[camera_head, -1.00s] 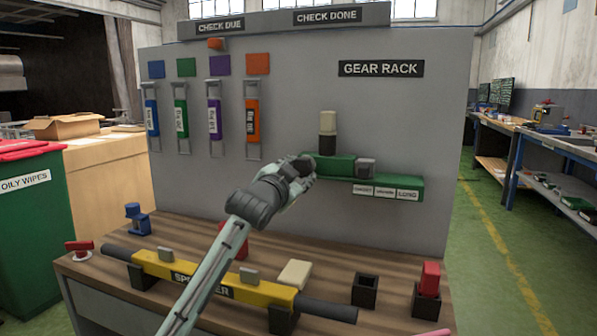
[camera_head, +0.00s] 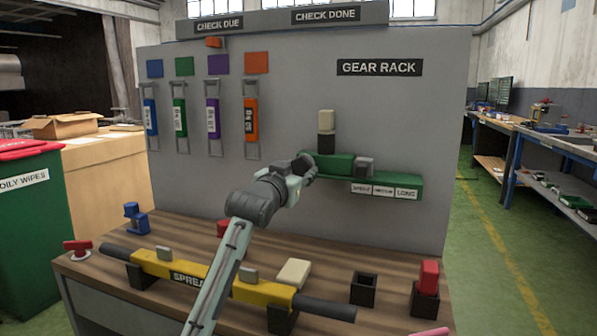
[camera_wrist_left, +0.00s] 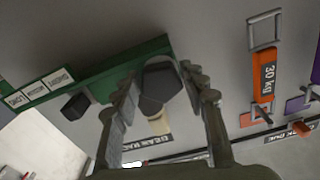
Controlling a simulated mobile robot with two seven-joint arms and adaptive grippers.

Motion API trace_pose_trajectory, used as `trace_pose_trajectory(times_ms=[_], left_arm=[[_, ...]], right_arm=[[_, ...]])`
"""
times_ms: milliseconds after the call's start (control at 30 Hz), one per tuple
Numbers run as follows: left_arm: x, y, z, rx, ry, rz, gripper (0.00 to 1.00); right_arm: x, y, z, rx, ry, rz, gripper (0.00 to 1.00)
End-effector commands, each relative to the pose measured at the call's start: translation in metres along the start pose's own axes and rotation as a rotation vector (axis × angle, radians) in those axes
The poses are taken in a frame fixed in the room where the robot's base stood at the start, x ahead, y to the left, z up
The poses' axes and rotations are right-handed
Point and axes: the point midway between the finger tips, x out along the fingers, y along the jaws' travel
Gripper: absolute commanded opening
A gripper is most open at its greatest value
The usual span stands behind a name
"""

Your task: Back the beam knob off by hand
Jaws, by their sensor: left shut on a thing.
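A yellow spreader beam (camera_head: 215,280) with dark round ends lies across stands on the wooden bench. Small grey blocks (camera_head: 248,250) stand up from it. A red knob (camera_head: 77,246) on a post is near the beam's left end. I cannot tell which piece is the beam knob. My left gripper (camera_head: 308,166) is at the left end of the green gear rack (camera_head: 400,187), away from the beam. In the left wrist view, the left gripper (camera_wrist_left: 162,95) is shut on a dark grey piece (camera_wrist_left: 160,84), partly hidden between the fingers. My right gripper is not in view.
A cream-topped dark piece (camera_head: 326,132) and a grey block (camera_head: 364,167) are at the rack. A blue piece (camera_head: 136,217), cream block (camera_head: 293,272), black open holder (camera_head: 364,290) and red piece (camera_head: 429,276) stand on the bench. Coloured tags (camera_head: 250,120) hang on the panel.

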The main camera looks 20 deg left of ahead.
Motion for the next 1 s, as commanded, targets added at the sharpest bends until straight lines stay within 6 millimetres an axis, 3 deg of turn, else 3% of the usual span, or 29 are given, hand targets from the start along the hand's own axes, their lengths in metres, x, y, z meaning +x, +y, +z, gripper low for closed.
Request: trace_pose_trajectory(times_ms=[267,300,433,767,1000], left_arm=[[0.000,0.000,0.001,0.000,-0.001,0.001,0.13],[0.000,0.000,0.001,0.000,-0.001,0.001,0.46],[0.000,0.000,0.000,0.001,-0.001,0.000,0.62],[-0.002,0.000,0.000,0.001,0.000,0.000,0.62],[-0.036,0.000,0.000,0.003,0.002,0.000,0.62]], right_arm=[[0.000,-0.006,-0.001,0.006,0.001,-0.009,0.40],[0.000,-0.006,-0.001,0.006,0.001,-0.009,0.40],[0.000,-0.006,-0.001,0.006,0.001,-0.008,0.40],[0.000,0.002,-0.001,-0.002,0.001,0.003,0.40],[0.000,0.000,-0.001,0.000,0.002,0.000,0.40]])
